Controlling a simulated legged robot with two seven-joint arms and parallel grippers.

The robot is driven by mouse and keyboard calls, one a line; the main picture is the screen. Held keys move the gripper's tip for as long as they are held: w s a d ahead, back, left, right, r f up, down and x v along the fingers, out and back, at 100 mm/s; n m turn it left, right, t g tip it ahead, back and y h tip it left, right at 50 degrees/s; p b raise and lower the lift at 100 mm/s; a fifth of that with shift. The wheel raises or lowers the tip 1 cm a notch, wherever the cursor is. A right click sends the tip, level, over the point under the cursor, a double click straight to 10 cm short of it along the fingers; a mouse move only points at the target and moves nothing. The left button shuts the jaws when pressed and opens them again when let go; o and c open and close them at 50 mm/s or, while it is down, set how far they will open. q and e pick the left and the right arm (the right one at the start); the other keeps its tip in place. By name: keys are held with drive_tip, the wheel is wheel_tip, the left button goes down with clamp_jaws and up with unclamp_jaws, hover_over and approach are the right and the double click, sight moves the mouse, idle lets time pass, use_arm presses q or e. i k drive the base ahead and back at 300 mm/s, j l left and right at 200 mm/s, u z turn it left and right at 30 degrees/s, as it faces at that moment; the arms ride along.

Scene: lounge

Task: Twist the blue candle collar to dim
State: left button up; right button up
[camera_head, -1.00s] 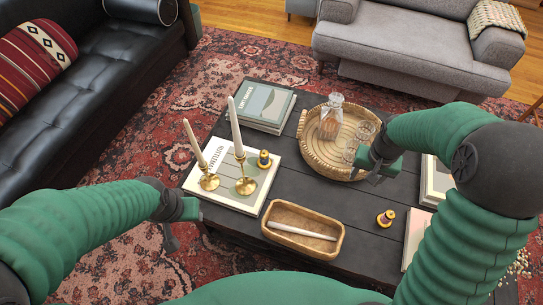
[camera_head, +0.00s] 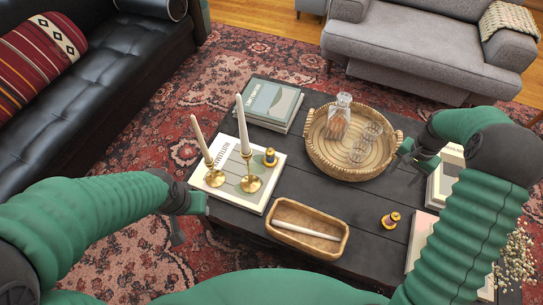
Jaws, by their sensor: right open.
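Two white candles stand in brass holders on a book: a shorter one (camera_head: 201,142) at left and a taller one (camera_head: 242,125). A small brass collar-like piece with a dark band (camera_head: 270,157) stands beside the taller candle. A similar piece with a dark purplish-red band (camera_head: 390,220) stands on the table at right. I see no clearly blue collar. My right gripper (camera_head: 408,163) is open and empty near the right rim of the round tray, above and apart from both pieces. My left gripper (camera_head: 176,234) hangs off the table's left edge; its jaw opening is unclear.
The dark table (camera_head: 330,195) holds a round woven tray (camera_head: 311,150) with a decanter (camera_head: 338,118) and glasses, a wooden tray (camera_head: 283,236) with a white candle, and books (camera_head: 275,106). More books lie under my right arm. Bare tabletop surrounds the right-hand brass piece.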

sight(270, 152)
drive_tip(key=i+j, duration=0.1)
drive_tip(key=j, duration=0.3)
drive_tip(key=i+j+z, duration=0.15)
drive_tip(key=j, duration=0.65)
drive_tip(key=z, duration=0.05)
